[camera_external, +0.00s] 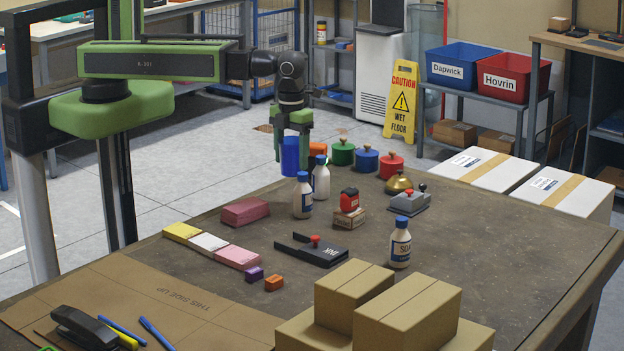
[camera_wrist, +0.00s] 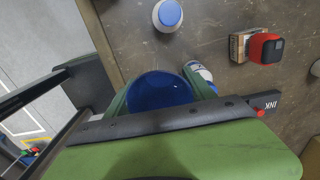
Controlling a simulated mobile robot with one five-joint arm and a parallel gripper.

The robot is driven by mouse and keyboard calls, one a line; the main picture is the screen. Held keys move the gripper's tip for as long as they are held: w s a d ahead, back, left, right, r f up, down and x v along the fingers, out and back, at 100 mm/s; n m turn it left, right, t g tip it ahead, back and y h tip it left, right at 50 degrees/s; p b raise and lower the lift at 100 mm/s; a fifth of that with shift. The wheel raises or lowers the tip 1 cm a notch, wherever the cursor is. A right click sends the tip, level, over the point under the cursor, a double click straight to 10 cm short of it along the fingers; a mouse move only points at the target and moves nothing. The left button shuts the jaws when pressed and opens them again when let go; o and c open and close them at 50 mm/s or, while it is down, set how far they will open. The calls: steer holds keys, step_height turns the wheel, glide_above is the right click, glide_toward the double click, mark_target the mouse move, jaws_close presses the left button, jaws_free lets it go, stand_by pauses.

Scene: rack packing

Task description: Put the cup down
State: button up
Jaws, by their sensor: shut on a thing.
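A blue cup (camera_external: 290,157) is held between the fingers of my gripper (camera_external: 292,150), upright and above the far left part of the brown table (camera_external: 480,240). In the wrist view the round blue cup (camera_wrist: 160,91) sits between the green fingers of my gripper (camera_wrist: 160,98). In the external view the cup appears just above and behind a white bottle with a blue cap (camera_external: 303,196). I cannot tell its exact height over the table or whether its base lies over the table edge.
A second white bottle (camera_external: 321,178) stands close by. Green (camera_external: 343,154), blue (camera_external: 366,160) and red (camera_external: 390,167) lidded pots stand at the far edge. A red block (camera_external: 245,212) lies nearer left. A red stamp (camera_external: 349,199) sits on a small box. Bare table shows between the red block and the bottles.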

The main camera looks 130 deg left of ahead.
mark_target(292, 140)
step_height(292, 140, down, 8)
steer(key=b, duration=0.8)
steer(key=shift+f, duration=0.25)
steer(key=shift+r, duration=0.25)
steer(key=shift+f, duration=0.2)
steer(key=o, duration=1.4)
steer(key=shift+c, duration=0.2)
step_height(292, 140, up, 13)
steer(key=p, duration=1.2)
steer(key=shift+f, duration=0.3)
